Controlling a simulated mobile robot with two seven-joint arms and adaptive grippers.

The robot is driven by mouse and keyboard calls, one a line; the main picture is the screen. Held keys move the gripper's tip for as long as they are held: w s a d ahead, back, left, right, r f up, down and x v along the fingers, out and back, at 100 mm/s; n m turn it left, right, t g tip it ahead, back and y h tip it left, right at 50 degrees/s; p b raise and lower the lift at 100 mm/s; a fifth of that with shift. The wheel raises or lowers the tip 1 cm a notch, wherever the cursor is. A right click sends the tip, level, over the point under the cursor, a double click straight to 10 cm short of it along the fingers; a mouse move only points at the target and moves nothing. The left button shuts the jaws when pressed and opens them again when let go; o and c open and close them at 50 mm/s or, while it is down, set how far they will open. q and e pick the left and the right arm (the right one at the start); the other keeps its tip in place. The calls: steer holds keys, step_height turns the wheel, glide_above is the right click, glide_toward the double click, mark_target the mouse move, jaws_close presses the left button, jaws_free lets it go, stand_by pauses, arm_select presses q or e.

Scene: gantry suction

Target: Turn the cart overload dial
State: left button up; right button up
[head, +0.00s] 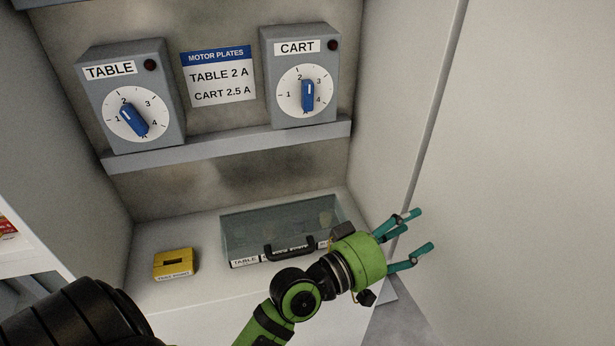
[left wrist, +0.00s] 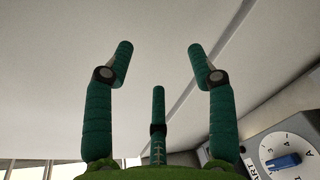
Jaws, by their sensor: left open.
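The cart overload dial (head: 308,95) is a blue knob on a white scale marked 1 to 4, on a grey box labelled CART (head: 268,70). Its white pointer mark is toward the top, between 2 and 3. It also shows at the lower right of the left wrist view (left wrist: 283,162). My left gripper (head: 412,232), green with teal fingers, is open and empty. It is below and to the right of the dial, apart from it, with fingers pointing right. My right gripper is not in view.
A TABLE dial (head: 133,121) is at left. A plate (head: 218,78) reads TABLE 2 A, CART 2.5 A. Below are a ledge (head: 230,143), a yellow block (head: 175,263) and a clear-lidded case (head: 270,225) with a black handle. A pale panel (head: 510,150) stands at right.

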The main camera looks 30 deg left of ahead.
mark_target(307, 96)
arm_select(q)
steer(key=w+a+r+n+t+y, duration=0.1)
steer(key=a+r+n+t+y, duration=0.4)
steer(key=r+n, duration=0.4)
steer(key=w+a+r+n+t+y, duration=0.1)
steer(key=a+r+n+t+y, duration=0.45)
steer(key=r+n, duration=0.35)
steer(key=a+r+n+g+y, duration=0.3)
steer(key=a+n+g+y, duration=0.35)
steer(key=n+y, duration=0.7)
steer(key=w+a+f+n+g+p, duration=0.1)
steer(key=w+a+f+n+g, duration=0.1)
steer(key=a+n+g, duration=0.1)
steer(key=w+a+f+n+g+h+p, duration=0.1)
steer(key=w+a+f+n+g, duration=0.2)
steer(key=a+n, duration=0.1)
steer(key=w+a+f+n+g+p, duration=0.2)
steer(key=a+n, duration=0.1)
steer(key=shift+w+a+f+n+g+h, duration=0.15)
steer(key=shift+w+f+n+g+h, duration=0.1)
steer(key=shift+w+f+g+h, duration=0.15)
steer(key=shift+w+a+f, duration=0.1)
steer(key=shift+w+a, duration=0.1)
steer(key=shift+a, duration=0.05)
